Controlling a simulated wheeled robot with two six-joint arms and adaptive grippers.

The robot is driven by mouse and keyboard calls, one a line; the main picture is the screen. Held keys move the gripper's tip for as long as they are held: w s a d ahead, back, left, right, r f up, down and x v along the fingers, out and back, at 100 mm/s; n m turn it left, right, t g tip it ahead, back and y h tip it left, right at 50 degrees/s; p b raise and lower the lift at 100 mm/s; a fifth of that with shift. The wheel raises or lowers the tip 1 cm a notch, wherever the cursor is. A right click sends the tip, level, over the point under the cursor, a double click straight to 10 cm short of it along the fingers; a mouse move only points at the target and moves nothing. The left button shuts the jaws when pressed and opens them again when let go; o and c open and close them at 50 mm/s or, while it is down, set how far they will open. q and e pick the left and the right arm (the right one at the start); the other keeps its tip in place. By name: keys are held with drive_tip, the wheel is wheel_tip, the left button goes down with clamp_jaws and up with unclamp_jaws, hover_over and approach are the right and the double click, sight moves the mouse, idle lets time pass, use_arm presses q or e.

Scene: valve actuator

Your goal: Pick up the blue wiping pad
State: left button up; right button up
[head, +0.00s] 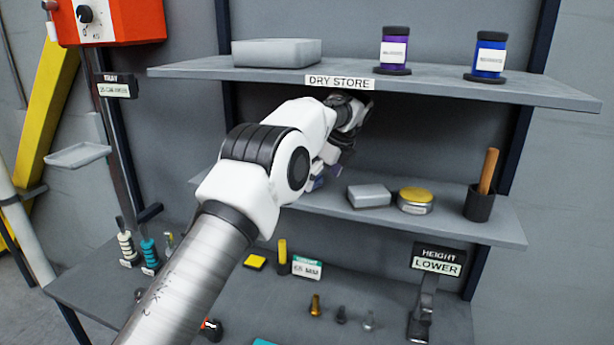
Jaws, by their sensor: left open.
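My left arm reaches up from the bottom of the head view to the middle shelf (450,222). My left gripper (335,160) is open beneath the upper shelf, seen from behind and partly hidden by its own wrist. A small blue patch, likely the blue wiping pad (326,177), shows just below the gripper at the left part of the middle shelf. Most of it is hidden by the gripper and arm. I cannot tell whether the fingers touch it. My right gripper is not in view.
The upper shelf (440,82), labelled DRY STORE, overhangs the gripper. A grey block (369,196), a yellow-lidded tin (414,200) and a dark cup with a wooden handle (479,204) stand right of the gripper. Small parts stand on the bench (390,290) below.

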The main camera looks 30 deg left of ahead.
use_arm(q)
drive_tip(key=a, duration=0.1)
drive_tip(key=a+p, duration=0.2)
drive_tip(key=shift+w+a+r, duration=0.1)
drive_tip(key=shift+w+r, duration=0.2)
drive_tip(key=shift+r, duration=0.1)
drive_tip(key=shift+a+f+p, duration=0.4)
drive_tip(key=shift+a+f, duration=0.2)
drive_tip(key=shift+f, duration=0.15)
drive_tip(key=shift+w+a+f, duration=0.1)
drive_tip(key=shift+a+f, duration=0.1)
drive_tip(key=shift+a, duration=0.05)
drive_tip(key=shift+d, duration=0.15)
drive_tip(key=c, duration=1.2)
drive_tip(key=shift+d+r, duration=0.15)
drive_tip(key=shift+c, duration=0.5)
